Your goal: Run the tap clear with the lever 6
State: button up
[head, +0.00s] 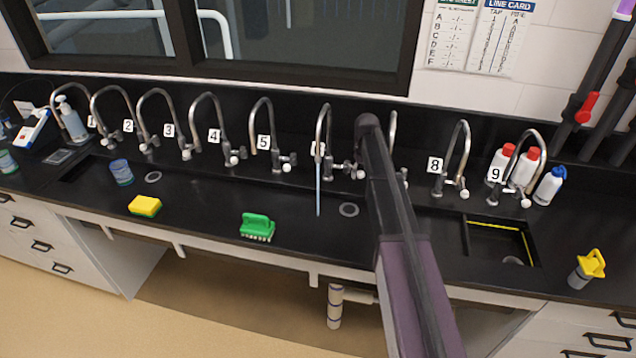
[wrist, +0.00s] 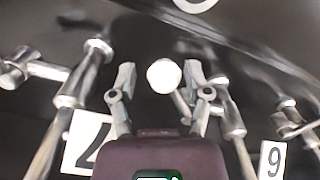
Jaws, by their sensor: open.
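Tap 6 (head: 322,125) is a chrome gooseneck behind the long black sink, and a pale blue stream of water (head: 317,190) falls from its spout. Its label is mostly hidden behind the tap. Levers with white knobs (head: 360,174) sit at its base, close to my arm. In the wrist view my gripper (wrist: 163,82) is open, with its two fingers on either side of a white round knob (wrist: 164,76). The knob seems to be lever 6's; I cannot tell whether the fingers touch it. In the head view my arm hides the gripper.
Label 7 (wrist: 87,140) and a rotated label 6 (wrist: 273,162) flank the gripper, with chrome tap parts close on both sides. A green brush (head: 257,226) and yellow sponge (head: 145,206) lie along the front edge. Tap 5 (head: 262,125) stands to the left.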

jog(key=shift+a, duration=0.1)
jog(key=a, duration=0.6)
jog(key=shift+s+a, duration=0.2)
jog(key=shift+s, duration=0.1)
dwell(0.3)
jog(key=shift+d, duration=0.25)
dwell(0.4)
notch_tip(320, 180, up, 7)
jog(key=p, duration=0.7)
